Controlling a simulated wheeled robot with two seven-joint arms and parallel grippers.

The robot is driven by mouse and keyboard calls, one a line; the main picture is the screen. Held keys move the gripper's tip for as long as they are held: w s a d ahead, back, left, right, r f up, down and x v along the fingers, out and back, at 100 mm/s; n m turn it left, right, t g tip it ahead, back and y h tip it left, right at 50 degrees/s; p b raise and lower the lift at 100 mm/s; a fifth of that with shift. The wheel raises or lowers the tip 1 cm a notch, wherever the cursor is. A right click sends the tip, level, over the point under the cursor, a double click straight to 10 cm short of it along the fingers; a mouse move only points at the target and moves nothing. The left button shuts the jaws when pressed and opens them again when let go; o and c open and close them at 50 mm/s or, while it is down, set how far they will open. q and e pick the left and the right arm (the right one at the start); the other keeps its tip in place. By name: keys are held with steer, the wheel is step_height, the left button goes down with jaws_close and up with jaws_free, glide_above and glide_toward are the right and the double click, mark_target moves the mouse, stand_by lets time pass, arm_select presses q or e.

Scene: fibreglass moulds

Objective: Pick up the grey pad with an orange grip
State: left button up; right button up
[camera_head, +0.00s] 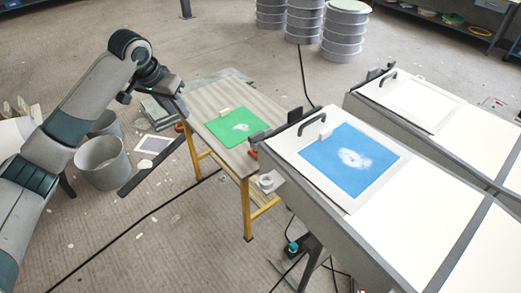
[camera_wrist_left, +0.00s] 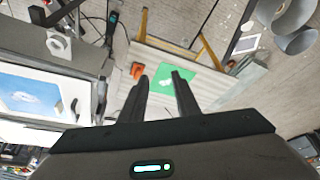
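My left gripper (camera_head: 180,107) hangs above the left side of the small work table (camera_head: 258,119) in the head view. In the left wrist view, its two dark fingers (camera_wrist_left: 160,76) stand apart with nothing between them. An orange piece (camera_wrist_left: 137,70) lies near the table's edge, just beyond the left finger's tip. It also shows in the head view (camera_head: 253,154), at the table's right edge. I cannot make out a grey pad under it. A second small orange spot (camera_head: 180,128) shows at the table's left edge. My right gripper is not in view.
A green sheet (camera_head: 242,130) with a white patch lies on the table. A white mould (camera_head: 285,147) with a blue sheet (camera_head: 350,158) stands close on the right. A grey bucket (camera_head: 101,162) stands on the floor at left. Cables cross the floor.

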arm_select(q)
step_height(320, 180, down, 26)
steer(key=w+n+b, duration=0.1)
steer(key=n+b, duration=0.1)
steer(key=s+a+f, duration=0.1)
steer(key=s+f, duration=0.3)
steer(key=f, duration=0.5)
steer(key=s+a+f+n+b, duration=0.1)
steer(key=s+f, duration=0.4)
steer(key=f, duration=0.4)
steer(key=s+a+f, duration=0.1)
steer(key=s+f, duration=0.3)
steer(key=f, duration=0.5)
steer(key=s+a+f+g+y+b, duration=0.1)
steer(key=s+f, duration=0.9)
steer(key=s, duration=0.4)
steer(key=s+f+g+b, duration=0.1)
steer(key=s+f, duration=0.9)
steer(key=s, duration=0.3)
steer(key=s+d+f, duration=0.1)
steer(key=s+f, duration=0.2)
steer(key=s, duration=1.1)
steer(key=s+d+f+m+g, duration=0.1)
steer(key=s+f, duration=0.3)
steer(key=s, duration=1)
steer(key=shift+d+y, duration=0.2)
steer(key=shift+y, duration=0.1)
